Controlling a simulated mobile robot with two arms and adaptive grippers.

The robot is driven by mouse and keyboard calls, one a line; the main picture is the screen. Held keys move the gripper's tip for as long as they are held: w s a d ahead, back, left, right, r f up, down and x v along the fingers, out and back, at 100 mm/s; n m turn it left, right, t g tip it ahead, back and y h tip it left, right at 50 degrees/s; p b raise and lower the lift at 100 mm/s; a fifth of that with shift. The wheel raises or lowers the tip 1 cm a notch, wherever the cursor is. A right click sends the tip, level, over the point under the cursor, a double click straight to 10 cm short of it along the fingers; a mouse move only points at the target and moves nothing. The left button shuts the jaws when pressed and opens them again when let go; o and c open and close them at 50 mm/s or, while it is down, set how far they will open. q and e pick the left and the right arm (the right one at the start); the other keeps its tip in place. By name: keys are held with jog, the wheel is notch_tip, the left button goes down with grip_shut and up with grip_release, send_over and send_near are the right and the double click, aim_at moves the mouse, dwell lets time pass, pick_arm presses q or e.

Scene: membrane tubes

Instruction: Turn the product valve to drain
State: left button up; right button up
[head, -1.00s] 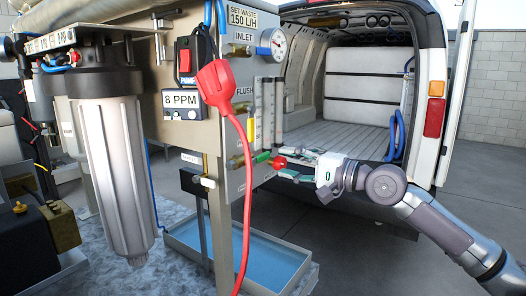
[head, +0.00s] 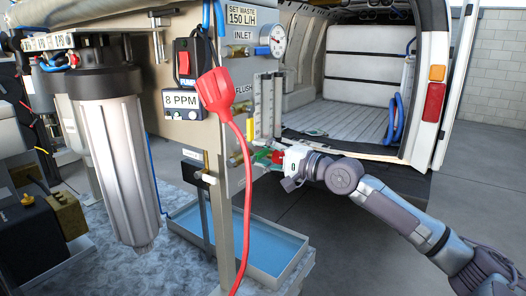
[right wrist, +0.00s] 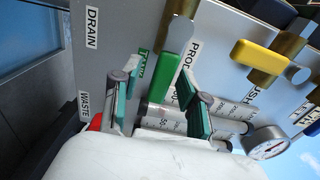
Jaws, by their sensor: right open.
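The product valve's green handle (right wrist: 164,78) shows in the right wrist view beside the partly hidden PROD label (right wrist: 187,68). My right gripper (head: 268,157) is open at the panel, with one finger on each side of the green handle. Whether the fingers touch the handle I cannot tell. The DRAIN label (right wrist: 91,27) is at the upper left of the right wrist view, and a green label (right wrist: 143,64) sits beside the handle. In the head view the gripper hides most of the handle. My left gripper is not in view.
A yellow valve handle (right wrist: 262,57) is close by on the same panel. A red part (right wrist: 95,122) shows near the WASTE label (right wrist: 84,105). Clear flow tubes (head: 267,105) and a gauge (head: 278,39) are nearby. A red plug (head: 215,90) with cable hangs in front.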

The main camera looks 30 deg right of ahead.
grip_shut()
dwell(0.4)
